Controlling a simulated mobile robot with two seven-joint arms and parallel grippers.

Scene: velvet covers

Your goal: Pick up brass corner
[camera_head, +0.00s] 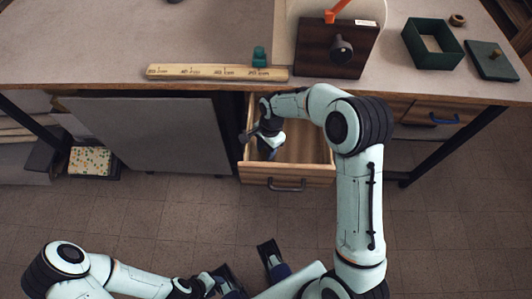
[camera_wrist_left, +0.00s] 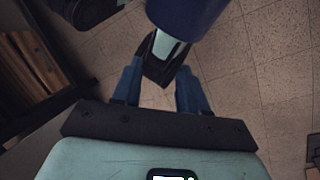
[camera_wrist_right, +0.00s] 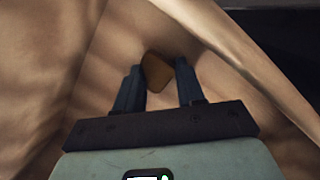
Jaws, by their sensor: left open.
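The brass corner (camera_wrist_right: 157,72) is a small orange-brown piece in the right wrist view, lying in the wooden drawer. It sits just ahead of and between the tips of my right gripper (camera_wrist_right: 158,88), whose fingers stand apart with nothing clamped. In the head view my right gripper (camera_head: 266,152) reaches down into the left part of the open drawer (camera_head: 310,150); the arm hides the corner there. My left gripper (camera_head: 222,285) is low at the bottom of the head view. In the left wrist view its fingers (camera_wrist_left: 160,88) are apart and empty, over the tiled floor.
Drawer walls stand close around my right gripper. On the bench above are a wooden ruler (camera_head: 215,72), a green piece (camera_head: 259,57), a dark wooden block (camera_head: 340,58), a green open box (camera_head: 432,43) and a green plate (camera_head: 490,61).

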